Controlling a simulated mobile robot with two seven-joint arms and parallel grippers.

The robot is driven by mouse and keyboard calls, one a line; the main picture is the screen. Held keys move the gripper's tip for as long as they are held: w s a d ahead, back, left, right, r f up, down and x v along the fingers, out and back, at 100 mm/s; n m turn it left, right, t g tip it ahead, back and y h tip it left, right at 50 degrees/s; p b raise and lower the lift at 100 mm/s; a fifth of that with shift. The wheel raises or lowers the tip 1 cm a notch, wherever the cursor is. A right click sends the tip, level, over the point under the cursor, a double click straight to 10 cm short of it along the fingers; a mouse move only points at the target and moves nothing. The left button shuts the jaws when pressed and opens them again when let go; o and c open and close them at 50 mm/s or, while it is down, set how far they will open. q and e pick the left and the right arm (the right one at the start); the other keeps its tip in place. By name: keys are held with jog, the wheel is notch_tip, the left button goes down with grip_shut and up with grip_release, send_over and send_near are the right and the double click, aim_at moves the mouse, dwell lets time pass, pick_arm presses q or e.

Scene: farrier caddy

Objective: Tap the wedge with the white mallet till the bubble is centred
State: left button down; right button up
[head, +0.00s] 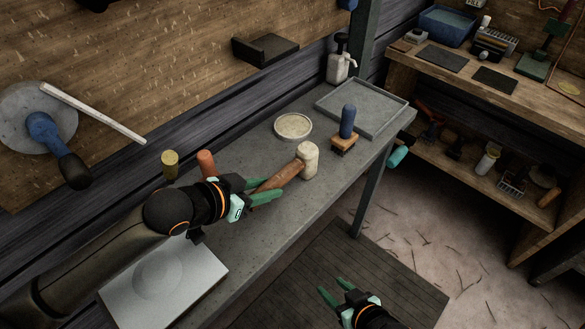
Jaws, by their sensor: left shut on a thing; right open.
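The white mallet has a pale head (308,160) and a brown wooden handle (281,178). It is over the middle of the grey bench (240,262). My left gripper (266,192) is shut on the handle, with the head pointing away to the upper right. I cannot tell whether the head touches the bench top. My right gripper (334,291) is open and empty, low in front of the bench, above the dark floor mat. I cannot make out a wedge or a level's bubble in this view; my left arm hides part of the bench.
A round pale dish (293,126), a brush with a blue handle (347,122), a grey tray (324,98) and a pump bottle (338,68) stand farther back. A silver plate (190,289) lies at the near end. A wooden workbench (405,61) stands at right.

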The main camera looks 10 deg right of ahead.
aim_at(280, 175)
pick_arm(q)
jog(key=shift+r+p, duration=2.1)
jog(key=shift+p, duration=0.4)
jog(key=c, duration=1.1)
grip_release()
jog(key=shift+f, duration=0.1)
grip_shut()
jog(key=shift+s+f, duration=0.1)
jog(key=shift+f, duration=0.1)
